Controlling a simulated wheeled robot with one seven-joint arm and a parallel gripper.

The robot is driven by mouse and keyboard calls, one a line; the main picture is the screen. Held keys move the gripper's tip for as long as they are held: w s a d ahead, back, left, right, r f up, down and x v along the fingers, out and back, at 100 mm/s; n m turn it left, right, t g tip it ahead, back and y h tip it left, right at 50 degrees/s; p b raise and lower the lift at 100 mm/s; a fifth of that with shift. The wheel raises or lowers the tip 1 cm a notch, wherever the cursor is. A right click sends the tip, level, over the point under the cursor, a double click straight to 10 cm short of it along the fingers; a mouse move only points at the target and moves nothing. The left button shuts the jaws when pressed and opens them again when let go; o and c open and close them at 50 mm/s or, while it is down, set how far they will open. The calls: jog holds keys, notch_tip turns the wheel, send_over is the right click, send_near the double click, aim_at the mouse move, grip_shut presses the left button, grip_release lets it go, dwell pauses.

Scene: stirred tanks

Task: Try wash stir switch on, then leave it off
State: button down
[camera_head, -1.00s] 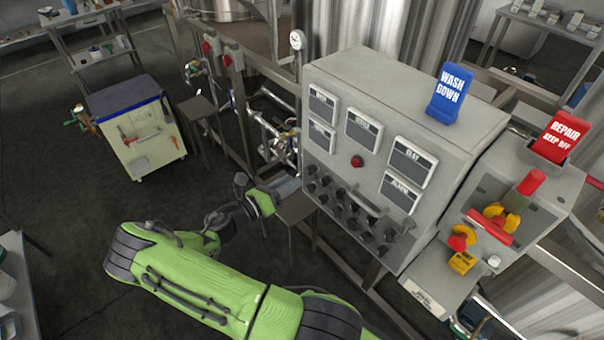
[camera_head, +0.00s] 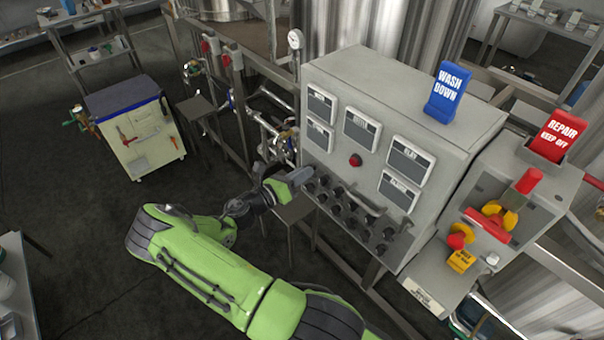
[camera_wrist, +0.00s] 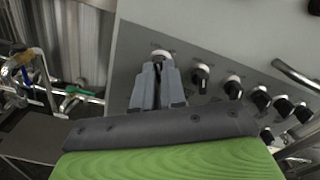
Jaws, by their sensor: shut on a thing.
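The grey control cabinet (camera_head: 330,130) carries rows of black rotary switches (camera_head: 345,207) below its display plates. In the head view my gripper (camera_head: 305,176) reaches the upper left end of the switch rows. In the wrist view my gripper (camera_wrist: 158,72) is shut on the leftmost upper switch (camera_wrist: 161,54), whose pale base shows just beyond the fingertips. The fingers hide the knob, so its pointer cannot be read. Other switches (camera_wrist: 201,75) stand to the right, apart from the fingers. The switch labels are too small to read.
A blue WASH DOWN sign (camera_head: 448,92) tops the cabinet. Pipes and valves (camera_head: 275,135) lie left; a right-hand box (camera_head: 510,205) has red and yellow parts.

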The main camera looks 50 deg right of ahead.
jog(key=m+b, duration=0.2)
jog(key=m, duration=0.9)
jog(key=shift+m+b, duration=0.35)
jog(key=shift+m, duration=0.05)
dwell(0.6)
jog(key=c, duration=1.2)
grip_release()
jog(key=v, duration=1.5)
jog(key=shift+a, duration=0.4)
